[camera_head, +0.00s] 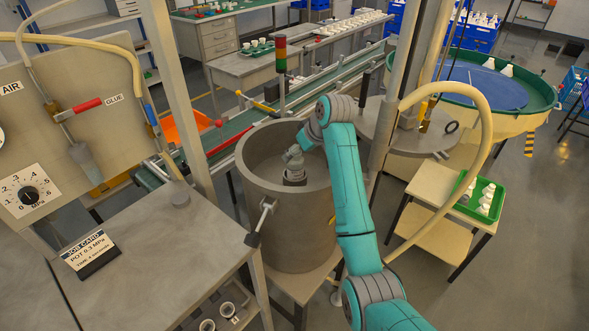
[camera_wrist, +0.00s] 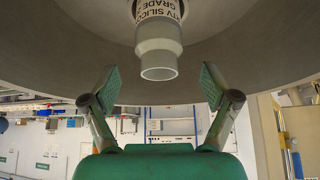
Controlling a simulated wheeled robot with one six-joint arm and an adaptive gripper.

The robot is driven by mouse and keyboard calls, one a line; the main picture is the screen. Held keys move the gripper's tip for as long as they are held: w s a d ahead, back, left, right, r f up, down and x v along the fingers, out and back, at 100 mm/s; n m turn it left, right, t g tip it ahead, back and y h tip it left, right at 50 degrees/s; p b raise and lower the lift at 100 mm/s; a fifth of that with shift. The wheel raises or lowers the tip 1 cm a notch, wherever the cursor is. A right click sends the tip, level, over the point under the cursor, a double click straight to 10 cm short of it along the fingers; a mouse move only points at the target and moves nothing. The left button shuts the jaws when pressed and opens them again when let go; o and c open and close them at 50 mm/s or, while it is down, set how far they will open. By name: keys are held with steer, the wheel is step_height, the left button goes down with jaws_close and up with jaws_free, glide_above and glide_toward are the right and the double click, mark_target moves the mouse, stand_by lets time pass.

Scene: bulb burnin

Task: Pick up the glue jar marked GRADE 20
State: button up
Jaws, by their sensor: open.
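A glue jar with a pale grey neck (camera_wrist: 158,62) shows at the top of the wrist view. Its label (camera_wrist: 160,10) reads part of "RTV SILICONE GRADE"; the number is cut off by the frame edge. In the head view, a small jar (camera_head: 295,178) stands inside the large grey pot (camera_head: 290,235), below my gripper (camera_head: 293,156). In the wrist view my gripper (camera_wrist: 158,72) is open, one finger on each side of the neck, with gaps visible on both sides. I cannot tell how far the neck is from the fingers in depth.
A round lid (camera_head: 408,128) is at the pot's right, beside a post. A job card (camera_head: 91,250) reading "POT 0.3 MPa" stands on the left bench. A green tray (camera_head: 480,196) with white bottles sits on a stand at right.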

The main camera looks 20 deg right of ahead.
mark_target(295, 160)
steer(key=x, duration=0.4)
steer(key=shift+s+d+f, duration=0.15)
steer(key=shift+s+f, duration=0.1)
steer(key=shift+s, duration=0.05)
steer(key=shift+w+f, duration=0.3)
steer(key=shift+f, duration=0.2)
steer(key=shift+r, duration=0.1)
steer(key=c, duration=1.5)
